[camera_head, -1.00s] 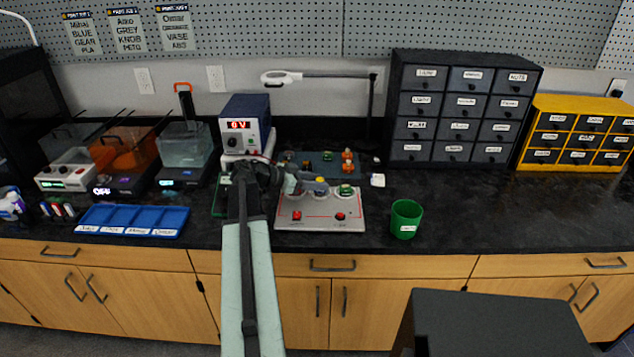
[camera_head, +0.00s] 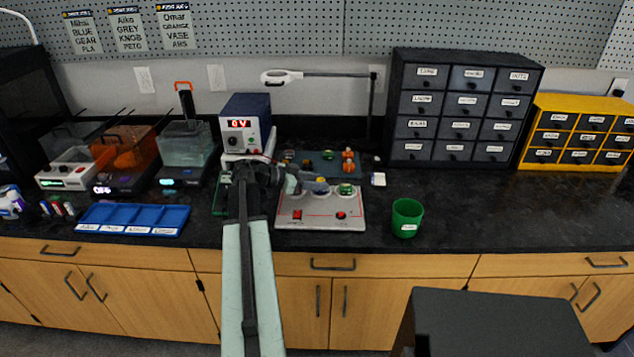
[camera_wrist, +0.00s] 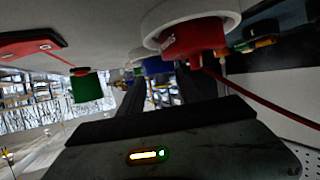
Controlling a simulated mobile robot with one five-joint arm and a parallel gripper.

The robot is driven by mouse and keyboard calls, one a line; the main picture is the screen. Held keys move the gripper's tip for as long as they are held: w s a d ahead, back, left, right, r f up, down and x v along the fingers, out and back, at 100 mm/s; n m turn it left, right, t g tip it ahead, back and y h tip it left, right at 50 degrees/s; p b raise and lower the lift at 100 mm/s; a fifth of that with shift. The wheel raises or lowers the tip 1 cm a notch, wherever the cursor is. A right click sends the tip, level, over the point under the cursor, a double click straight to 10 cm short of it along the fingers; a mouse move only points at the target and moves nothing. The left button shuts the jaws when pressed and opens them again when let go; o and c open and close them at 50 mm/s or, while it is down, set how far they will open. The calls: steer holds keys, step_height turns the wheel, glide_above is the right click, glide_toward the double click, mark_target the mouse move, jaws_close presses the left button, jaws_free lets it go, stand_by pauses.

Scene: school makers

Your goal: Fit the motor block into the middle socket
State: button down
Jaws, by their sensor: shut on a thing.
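The grey-white socket board (camera_head: 325,219) lies on the black bench, with a row of round sockets along its back half. My gripper (camera_head: 312,185) reaches in from the left over the left socket. It is shut on a small blue block with a yellow top (camera_head: 321,187), which is at the middle socket. The blue block (camera_wrist: 158,66) shows between my dark fingers in the wrist view; whether it is seated is unclear. A red block (camera_wrist: 192,40) sits in a white-ringed socket close to the wrist camera. A green block (camera_head: 346,189) is at the right socket.
A green cup (camera_head: 406,219) stands right of the board. A dark tray (camera_head: 320,158) with small parts lies behind it. A power supply (camera_head: 245,125) stands behind my arm. A red lead (camera_wrist: 255,98) runs near my gripper. The bench right of the cup is clear.

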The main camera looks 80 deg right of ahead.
steer(key=shift+f+b, duration=0.35)
steer(key=shift+f, duration=0.05)
steer(key=c, duration=1.1)
jaws_free()
steer(key=shift+w+r, duration=0.1)
steer(key=shift+p+v, duration=1.9)
steer(key=shift+v, duration=3.5)
